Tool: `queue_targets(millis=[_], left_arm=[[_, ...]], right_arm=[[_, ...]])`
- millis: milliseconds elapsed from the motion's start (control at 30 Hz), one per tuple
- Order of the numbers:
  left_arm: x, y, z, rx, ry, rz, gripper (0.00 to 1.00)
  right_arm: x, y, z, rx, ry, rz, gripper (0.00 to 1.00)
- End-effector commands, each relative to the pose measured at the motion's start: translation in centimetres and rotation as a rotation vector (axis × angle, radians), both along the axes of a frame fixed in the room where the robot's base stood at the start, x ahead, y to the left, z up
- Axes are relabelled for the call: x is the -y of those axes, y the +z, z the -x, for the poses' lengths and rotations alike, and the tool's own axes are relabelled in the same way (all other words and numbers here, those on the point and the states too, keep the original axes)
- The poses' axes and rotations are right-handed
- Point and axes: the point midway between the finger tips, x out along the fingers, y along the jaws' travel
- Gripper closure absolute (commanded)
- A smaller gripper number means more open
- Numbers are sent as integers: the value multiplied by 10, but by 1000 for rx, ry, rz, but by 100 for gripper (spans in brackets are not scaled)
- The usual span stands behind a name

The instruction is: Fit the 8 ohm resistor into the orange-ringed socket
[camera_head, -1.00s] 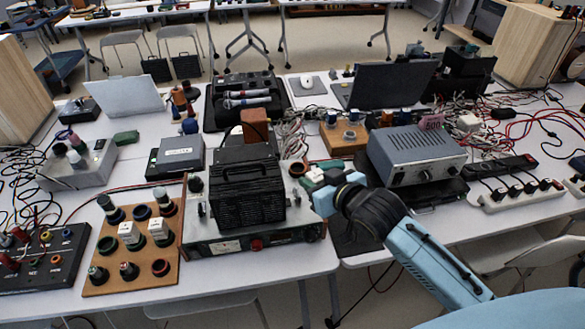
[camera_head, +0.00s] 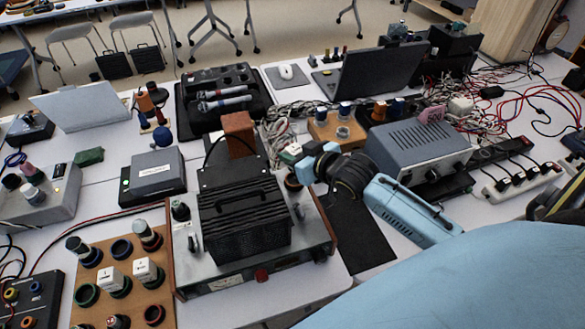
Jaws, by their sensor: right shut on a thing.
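My right gripper (camera_head: 303,165) is shut on a small white-and-green block (camera_head: 290,153), which looks like a resistor; its label cannot be read. It is held above the table, right of the black finned unit (camera_head: 240,212). The wooden socket board (camera_head: 62,318) is at the lower left, well away from the gripper. White-topped resistor blocks (camera_head: 110,278) and (camera_head: 145,270) sit on it. A reddish-orange ringed socket (camera_head: 154,314) shows near its lower right corner; a blue-ringed (camera_head: 122,248) and a green-ringed socket (camera_head: 87,294) also show. My left gripper is out of view.
The finned unit stands on a metal-fronted device (camera_head: 225,281) between gripper and board. A brown block (camera_head: 238,132) stands behind it. A grey box (camera_head: 418,147) and tangled cables (camera_head: 285,125) are behind and right. Dark capped parts (camera_head: 78,250) stand up from the board.

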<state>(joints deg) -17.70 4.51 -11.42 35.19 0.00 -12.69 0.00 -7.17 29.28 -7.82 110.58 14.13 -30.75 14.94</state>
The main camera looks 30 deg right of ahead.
Motion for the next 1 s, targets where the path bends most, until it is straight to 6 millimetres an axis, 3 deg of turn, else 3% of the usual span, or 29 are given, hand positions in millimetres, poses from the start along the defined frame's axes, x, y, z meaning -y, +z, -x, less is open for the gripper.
queue_targets(millis=[167,400,533,867,900,1000], left_arm=[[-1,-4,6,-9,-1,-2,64],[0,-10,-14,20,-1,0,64],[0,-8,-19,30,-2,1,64],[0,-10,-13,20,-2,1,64],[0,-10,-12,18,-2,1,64],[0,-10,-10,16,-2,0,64]], right_arm=[[0,-14,0,0,0,0,91],[0,-45,0,0,0,1,91],[0,-45,0,3,1,1,91],[0,-51,0,1,0,1,91],[0,-52,0,1,0,1,66],[0,-52,0,1,0,1,53]])
